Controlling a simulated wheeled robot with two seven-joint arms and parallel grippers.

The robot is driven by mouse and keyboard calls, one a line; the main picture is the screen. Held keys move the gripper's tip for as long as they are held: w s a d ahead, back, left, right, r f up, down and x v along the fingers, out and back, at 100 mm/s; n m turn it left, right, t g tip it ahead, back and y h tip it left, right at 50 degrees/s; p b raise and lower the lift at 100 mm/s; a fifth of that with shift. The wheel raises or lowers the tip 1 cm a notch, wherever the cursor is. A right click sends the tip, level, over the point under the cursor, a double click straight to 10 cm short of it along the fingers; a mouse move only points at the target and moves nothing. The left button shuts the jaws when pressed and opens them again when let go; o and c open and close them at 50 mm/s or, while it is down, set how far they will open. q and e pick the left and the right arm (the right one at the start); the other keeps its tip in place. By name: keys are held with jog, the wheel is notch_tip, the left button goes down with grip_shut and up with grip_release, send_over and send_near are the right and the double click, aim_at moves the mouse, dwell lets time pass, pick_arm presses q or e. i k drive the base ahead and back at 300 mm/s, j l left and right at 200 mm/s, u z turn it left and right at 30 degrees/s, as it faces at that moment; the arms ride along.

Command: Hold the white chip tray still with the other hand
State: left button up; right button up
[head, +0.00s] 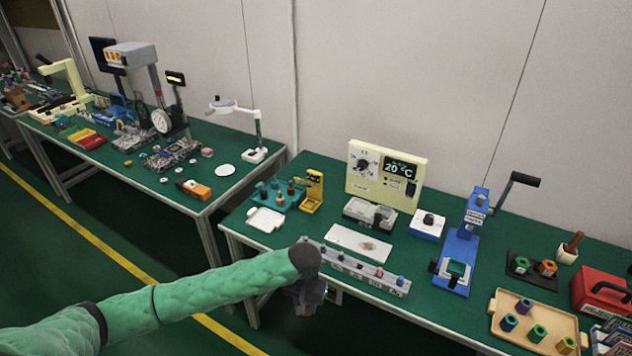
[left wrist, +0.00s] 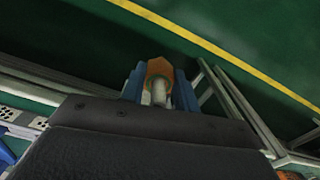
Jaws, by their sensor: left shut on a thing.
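A small white rimmed tray (head: 265,219) lies at the left front corner of the near bench. A longer flat white tray or plate (head: 358,243) with small specks lies further right; I cannot tell which is the chip tray. My left gripper (head: 309,303) hangs in front of the bench's front edge, right of the small tray and apart from both. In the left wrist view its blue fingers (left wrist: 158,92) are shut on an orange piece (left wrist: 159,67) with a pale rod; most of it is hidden. My right gripper is not in view.
A grey strip with small pegs (head: 357,269) runs along the front edge beside my left gripper. Behind are a teal holder (head: 272,194), a cream temperature unit (head: 385,174) and a blue press (head: 459,248). A beige tray (head: 509,333) stands at right.

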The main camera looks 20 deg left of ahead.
aim_at(266, 220)
jog(key=j+z, duration=0.4)
jog(key=j, duration=0.2)
jog(key=j+z, duration=0.4)
jog(key=j, duration=0.2)
jog(key=k+j+z, duration=0.2)
jog(key=j+z, duration=0.2)
jog(key=k+j, duration=0.15)
jog(key=j, duration=0.25)
jog(key=k+j+z, duration=0.15)
jog(key=j, duration=0.2)
jog(key=k+j, duration=0.1)
jog(key=j, duration=0.3)
jog(key=k+j+z, duration=0.15)
jog(key=j, duration=0.2)
jog(key=k+j, duration=0.2)
jog(key=j, duration=0.15)
jog(key=k+j, duration=0.2)
jog(key=j, duration=0.2)
jog(key=k+j, duration=0.2)
jog(key=j, duration=0.2)
jog(key=k+j, duration=0.15)
jog(key=j, duration=0.25)
jog(key=k+j+z, duration=0.1)
jog(key=j, duration=0.25)
jog(key=k, duration=0.1)
